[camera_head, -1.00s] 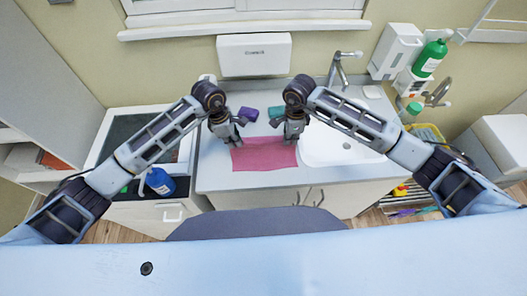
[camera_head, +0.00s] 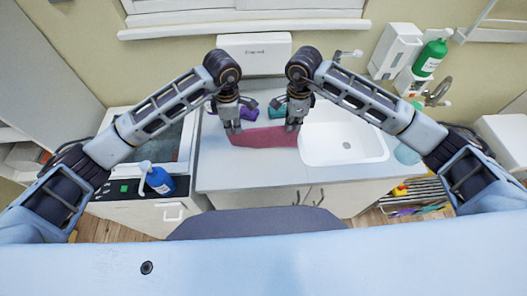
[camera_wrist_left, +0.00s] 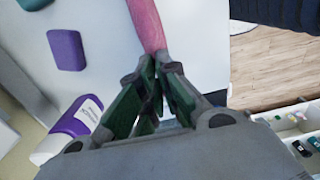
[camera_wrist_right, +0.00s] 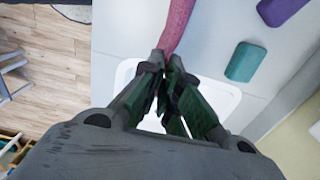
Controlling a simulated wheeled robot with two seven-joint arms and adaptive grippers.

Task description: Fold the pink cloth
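In the left wrist view the cloth (camera_wrist_left: 147,25) runs as a thin strip into the closed fingertips (camera_wrist_left: 153,62). In the right wrist view the cloth (camera_wrist_right: 177,25) likewise meets the closed fingertips (camera_wrist_right: 163,62). Both grippers look shut on the cloth. Whether it touches the counter is hard to tell.
Behind the cloth lie a purple block (camera_head: 249,113) and a teal block (camera_head: 277,111), partly hidden by the grippers. The sink basin (camera_head: 345,147) is right of the cloth. The counter (camera_head: 225,172) before the cloth is clear.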

